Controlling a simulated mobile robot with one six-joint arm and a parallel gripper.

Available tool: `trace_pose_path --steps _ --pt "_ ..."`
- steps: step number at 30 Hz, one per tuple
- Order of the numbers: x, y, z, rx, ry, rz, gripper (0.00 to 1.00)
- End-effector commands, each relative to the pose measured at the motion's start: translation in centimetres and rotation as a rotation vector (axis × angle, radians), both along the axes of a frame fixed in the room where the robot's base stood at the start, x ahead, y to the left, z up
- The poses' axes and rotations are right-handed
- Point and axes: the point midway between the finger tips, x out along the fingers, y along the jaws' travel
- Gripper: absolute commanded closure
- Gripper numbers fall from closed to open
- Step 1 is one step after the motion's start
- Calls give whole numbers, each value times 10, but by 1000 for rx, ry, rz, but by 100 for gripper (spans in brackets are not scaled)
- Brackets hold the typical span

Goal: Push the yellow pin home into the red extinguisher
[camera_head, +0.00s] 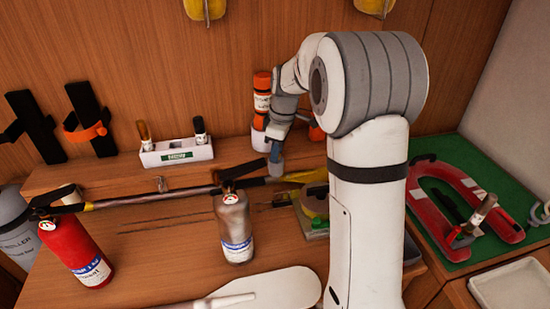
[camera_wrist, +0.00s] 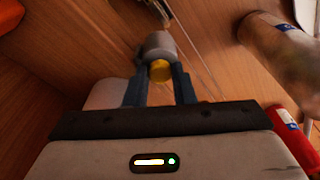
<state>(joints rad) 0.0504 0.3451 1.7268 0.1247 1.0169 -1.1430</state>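The red extinguisher (camera_head: 75,252) stands at the left of the bench, with a black lever on top; its red body also shows at the right edge of the wrist view (camera_wrist: 296,138). A small yellow bit (camera_head: 88,206) shows beside its lever; I cannot tell whether this is the pin or a pole end. My gripper (camera_head: 276,158) is well to the right of and behind it, above the back of the bench.
A silver extinguisher (camera_head: 235,228) stands between my gripper and the red one. A long dark pole (camera_head: 150,197) lies behind both. A white box (camera_head: 178,153) and orange-capped containers (camera_head: 262,95) stand at the back. A white paddle-shaped thing (camera_head: 285,290) lies in front.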

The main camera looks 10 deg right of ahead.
Motion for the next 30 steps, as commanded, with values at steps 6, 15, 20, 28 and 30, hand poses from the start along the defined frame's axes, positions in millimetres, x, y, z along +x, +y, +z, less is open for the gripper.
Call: trace_pose_path --steps 6,15,20,28,30 --pt "0 0 0 -1 -1 0 100" --pt "0 0 7 0 -2 0 100" --pt "0 0 9 -1 -1 0 100" --pt "0 0 9 -1 -1 0 100" --pt "0 0 12 -1 -1 0 100"
